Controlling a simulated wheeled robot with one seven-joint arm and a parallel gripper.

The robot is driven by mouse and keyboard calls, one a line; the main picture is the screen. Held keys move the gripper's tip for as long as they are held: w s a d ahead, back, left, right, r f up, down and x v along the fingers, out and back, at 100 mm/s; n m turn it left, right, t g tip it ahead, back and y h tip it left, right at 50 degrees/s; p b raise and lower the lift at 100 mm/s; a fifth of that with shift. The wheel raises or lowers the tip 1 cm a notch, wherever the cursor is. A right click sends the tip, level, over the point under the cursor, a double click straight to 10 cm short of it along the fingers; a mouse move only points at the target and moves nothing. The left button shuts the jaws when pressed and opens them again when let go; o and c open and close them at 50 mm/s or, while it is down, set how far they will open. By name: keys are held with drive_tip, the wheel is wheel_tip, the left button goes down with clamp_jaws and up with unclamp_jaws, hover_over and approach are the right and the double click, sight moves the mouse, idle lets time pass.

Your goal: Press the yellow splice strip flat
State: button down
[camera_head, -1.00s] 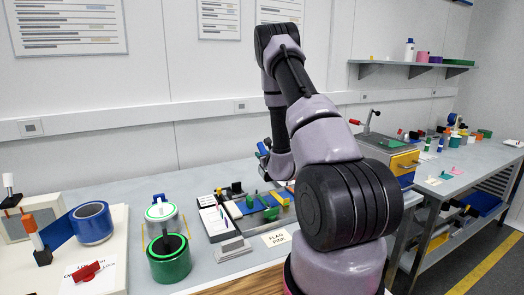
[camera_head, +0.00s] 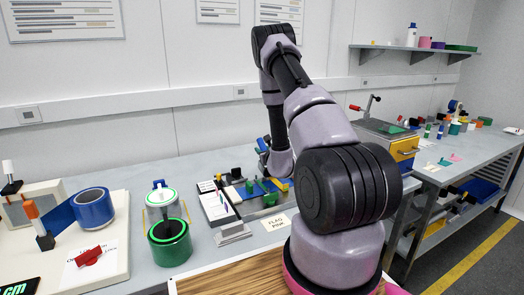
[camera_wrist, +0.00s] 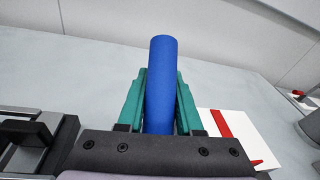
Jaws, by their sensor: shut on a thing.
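In the wrist view my gripper (camera_wrist: 162,80) is shut on an upright blue cylinder (camera_wrist: 161,80), with a green-teal finger along each side of it. The cylinder's lower end is hidden behind the gripper body. In the head view my gripper is small, mostly hidden by my arm, behind the parts tray. I cannot make out the yellow splice strip for certain. A small yellow piece (camera_head: 282,185) lies among blue and green parts on the tray, partly hidden by my arm.
A green roll (camera_head: 170,247) and a blue tape roll (camera_head: 93,208) stand at the left. A white card with a red stripe (camera_wrist: 235,138) lies beside my gripper. Bare grey bench (camera_wrist: 80,75) lies beyond.

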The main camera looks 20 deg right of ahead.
drive_tip(key=shift+f, duration=0.45)
idle(0.5)
drive_tip(key=shift+s, duration=0.1)
